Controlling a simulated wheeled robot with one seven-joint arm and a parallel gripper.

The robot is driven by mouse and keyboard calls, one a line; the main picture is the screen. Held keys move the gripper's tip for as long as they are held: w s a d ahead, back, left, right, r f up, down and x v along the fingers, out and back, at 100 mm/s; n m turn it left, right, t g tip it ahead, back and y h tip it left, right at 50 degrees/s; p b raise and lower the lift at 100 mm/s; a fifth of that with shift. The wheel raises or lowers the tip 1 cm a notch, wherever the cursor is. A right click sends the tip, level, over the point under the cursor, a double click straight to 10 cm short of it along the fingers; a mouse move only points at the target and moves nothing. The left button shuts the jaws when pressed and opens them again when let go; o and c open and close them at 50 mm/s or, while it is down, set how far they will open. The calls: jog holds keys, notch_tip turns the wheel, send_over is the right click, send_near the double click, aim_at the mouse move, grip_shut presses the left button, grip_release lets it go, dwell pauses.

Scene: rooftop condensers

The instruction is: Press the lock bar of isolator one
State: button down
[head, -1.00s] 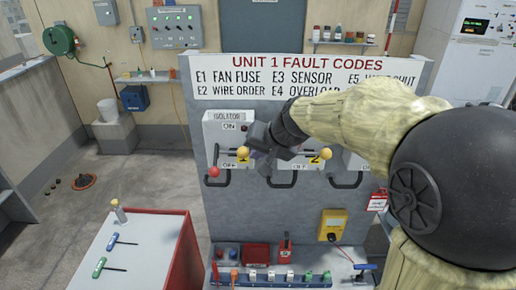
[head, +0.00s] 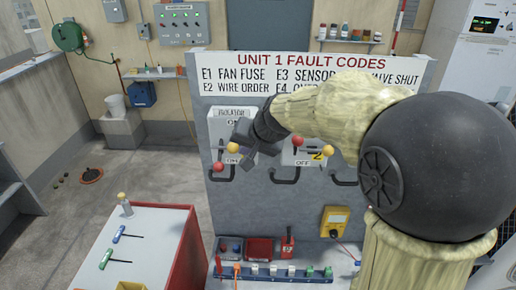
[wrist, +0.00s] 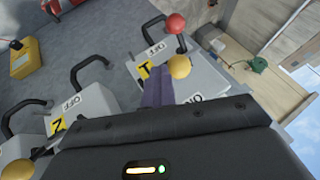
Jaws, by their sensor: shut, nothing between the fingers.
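Isolator one (head: 222,124) is the light grey box at the left of the grey panel. It carries a yellow number label (wrist: 144,71) in the wrist view. A red ball knob (head: 218,167) and a yellow ball knob (head: 232,148) stand out at its front; they also show in the wrist view, red (wrist: 175,23) and yellow (wrist: 180,66). My gripper (head: 244,142) is at the right part of this box, shut and empty. In the wrist view its purple fingers (wrist: 158,88) end just beside the yellow knob; I cannot tell whether they touch. My gripper hides part of the box face.
A second isolator (head: 290,154) with red and yellow knobs is close to the right, below my arm. Black loop handles (head: 284,180) stick out under the boxes. A yellow meter (head: 335,220) hangs lower right. A white-topped bench (head: 150,250) stands at the front left.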

jog(key=s+d+r+b, duration=0.6)
jog(key=d+r, duration=0.1)
jog(key=shift+s, duration=0.3)
dwell(0.5)
jog(key=shift+d, duration=0.1)
